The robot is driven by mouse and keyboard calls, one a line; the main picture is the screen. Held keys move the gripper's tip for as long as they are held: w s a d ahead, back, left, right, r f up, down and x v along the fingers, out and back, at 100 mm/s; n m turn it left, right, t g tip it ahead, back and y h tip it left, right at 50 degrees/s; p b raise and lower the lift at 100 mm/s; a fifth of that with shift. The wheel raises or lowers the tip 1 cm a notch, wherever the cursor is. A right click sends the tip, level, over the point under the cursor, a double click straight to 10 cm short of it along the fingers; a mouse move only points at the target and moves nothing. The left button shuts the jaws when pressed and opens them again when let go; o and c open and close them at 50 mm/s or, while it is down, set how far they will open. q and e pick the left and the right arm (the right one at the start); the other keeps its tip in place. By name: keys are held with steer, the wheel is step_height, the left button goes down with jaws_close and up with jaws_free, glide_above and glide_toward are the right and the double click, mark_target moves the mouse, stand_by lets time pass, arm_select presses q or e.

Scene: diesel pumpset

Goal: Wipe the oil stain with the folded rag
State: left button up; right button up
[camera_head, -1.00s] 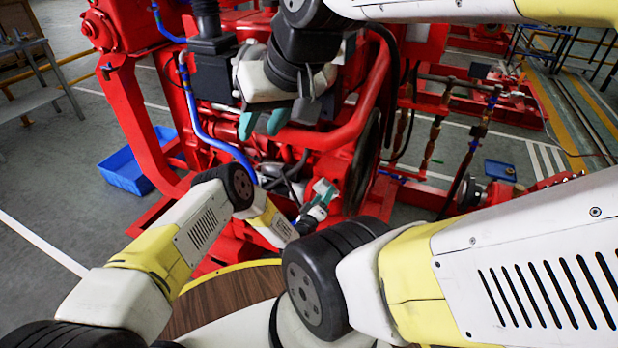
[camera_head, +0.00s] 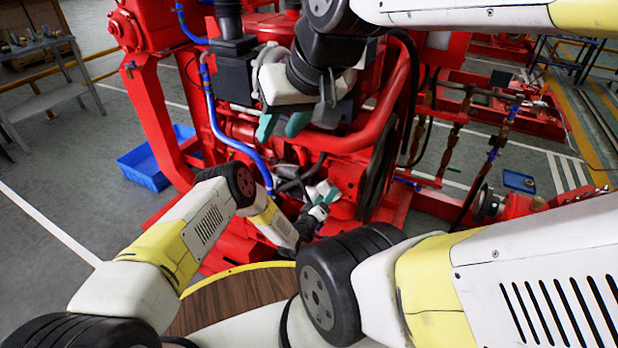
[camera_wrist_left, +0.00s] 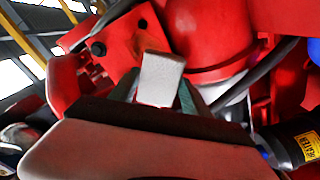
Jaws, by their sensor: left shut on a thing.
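My left gripper (camera_head: 324,203) is low in front of the red engine (camera_head: 345,175), right of the blue pipe. In the left wrist view its teal fingers (camera_wrist_left: 160,98) are shut on the folded rag (camera_wrist_left: 160,78), a small pale grey-white block. The rag is in front of a red plate (camera_wrist_left: 115,45) with dark bolt holes; contact cannot be told. A brownish patch (camera_wrist_left: 97,47) on this plate may be the oil stain, but it is unclear. My right gripper (camera_head: 284,125) hangs higher, before the engine, with its teal fingers apart and nothing visible between them.
A blue pipe (camera_head: 222,130) and a thick red pipe (camera_head: 375,125) run close to the grippers. A blue bin (camera_head: 145,168) stands on the floor at left. A wooden round top (camera_head: 235,300) is at the front. A dark cylinder with a yellow label (camera_wrist_left: 307,145) is at the lower right.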

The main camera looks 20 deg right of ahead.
arm_select(q)
steer(key=shift+v, duration=2.95)
steer(key=v, duration=0.3)
steer(key=x, duration=0.7)
steer(key=shift+d, duration=0.15)
steer(key=shift+x, duration=0.8)
steer(key=shift+s+f, duration=0.1)
